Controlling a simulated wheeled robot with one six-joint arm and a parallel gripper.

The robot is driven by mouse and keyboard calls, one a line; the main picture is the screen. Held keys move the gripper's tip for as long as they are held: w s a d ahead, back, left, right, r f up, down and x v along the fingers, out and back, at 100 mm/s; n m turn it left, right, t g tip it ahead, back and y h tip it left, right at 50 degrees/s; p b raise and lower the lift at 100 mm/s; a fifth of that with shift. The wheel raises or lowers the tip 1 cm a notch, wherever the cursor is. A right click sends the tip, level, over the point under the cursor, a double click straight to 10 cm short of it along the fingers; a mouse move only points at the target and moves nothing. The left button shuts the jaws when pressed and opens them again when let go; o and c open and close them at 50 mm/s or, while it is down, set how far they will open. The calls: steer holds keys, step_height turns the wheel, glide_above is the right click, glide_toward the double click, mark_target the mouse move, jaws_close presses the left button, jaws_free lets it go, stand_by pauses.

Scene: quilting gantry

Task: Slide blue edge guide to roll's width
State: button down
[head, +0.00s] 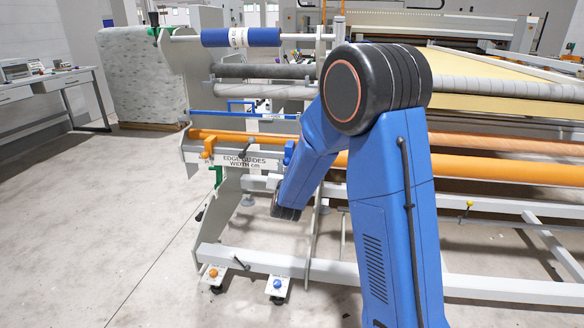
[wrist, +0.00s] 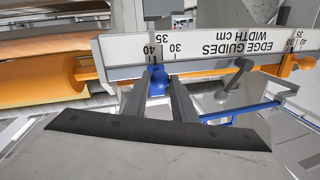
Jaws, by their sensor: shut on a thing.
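The blue edge guide (head: 289,153) sits on the orange rail in the head view, at the right end of the white scale plate (head: 243,163) marked "EDGE GUIDES WIDTH cm". In the wrist view, which is upside down, the blue guide (wrist: 157,83) is between the fingers of my gripper (wrist: 156,78), which is shut on it. It stands by the 35 and 40 marks of the scale (wrist: 208,46). The blue roll (head: 212,38) lies on the upper bar; its white label is too small to read surely.
An orange edge guide (head: 208,146) sits at the rail's left end. A grey lever with a dark knob (wrist: 243,64) stands beside the scale. An orange roller (wrist: 36,82) lies left in the wrist view. Bare floor (head: 100,220) lies left of the frame.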

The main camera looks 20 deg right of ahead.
steer(key=w+a, duration=0.2)
steer(key=a, duration=0.1)
steer(key=shift+a, duration=0.3)
steer(key=c, duration=1.5)
jaws_free()
steer(key=shift+o, duration=0.2)
steer(key=v, duration=1.7)
steer(key=shift+s, duration=0.2)
